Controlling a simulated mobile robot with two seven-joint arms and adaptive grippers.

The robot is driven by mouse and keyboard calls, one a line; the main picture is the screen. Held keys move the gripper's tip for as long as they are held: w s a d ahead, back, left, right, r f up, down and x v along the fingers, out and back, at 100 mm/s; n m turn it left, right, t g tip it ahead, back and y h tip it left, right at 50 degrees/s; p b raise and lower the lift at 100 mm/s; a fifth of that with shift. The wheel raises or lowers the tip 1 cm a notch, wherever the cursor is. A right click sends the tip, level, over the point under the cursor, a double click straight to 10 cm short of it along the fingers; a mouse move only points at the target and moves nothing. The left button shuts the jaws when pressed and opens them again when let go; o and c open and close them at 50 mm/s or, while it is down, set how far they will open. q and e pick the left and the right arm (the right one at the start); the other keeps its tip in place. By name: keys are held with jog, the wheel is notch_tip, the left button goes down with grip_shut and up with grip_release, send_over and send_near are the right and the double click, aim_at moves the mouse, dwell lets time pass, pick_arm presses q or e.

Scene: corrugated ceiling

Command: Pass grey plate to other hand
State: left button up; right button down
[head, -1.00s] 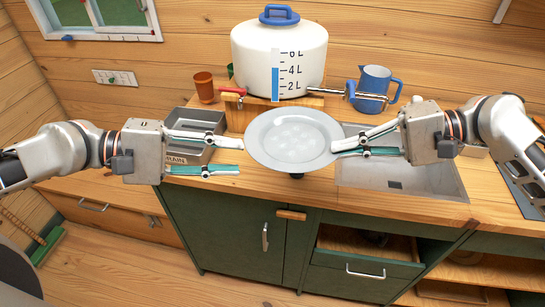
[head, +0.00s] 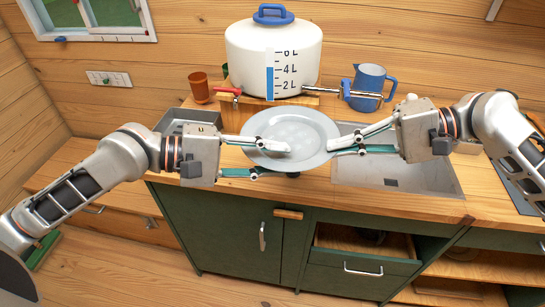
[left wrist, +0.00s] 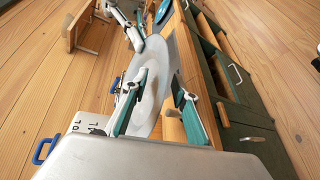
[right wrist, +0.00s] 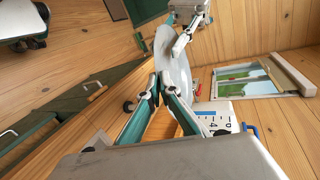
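The grey plate (head: 308,128) is held roughly level in the air in front of the water tank. It also shows in the left wrist view (left wrist: 152,68) and the right wrist view (right wrist: 176,66). My right gripper (head: 332,147) is shut on the plate's right rim; its fingertips meet at the rim in the right wrist view (right wrist: 163,80). My left gripper (head: 288,161) is open at the plate's left side, one finger above the plate and one below. In the left wrist view, the rim lies between its spread fingers (left wrist: 161,82), which do not appear clamped.
A white water tank (head: 250,55) with a tap stands on a wooden stand behind the plate. A blue jug (head: 368,85) and an orange cup (head: 199,88) stand beside it. A sink (head: 400,185) is at the right and a metal tray (head: 172,125) at the left on the counter.

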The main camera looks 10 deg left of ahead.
pick_arm(q)
jog(key=shift+c, duration=0.4)
grip_shut()
pick_arm(e)
jog(key=c, duration=2.2)
grip_release()
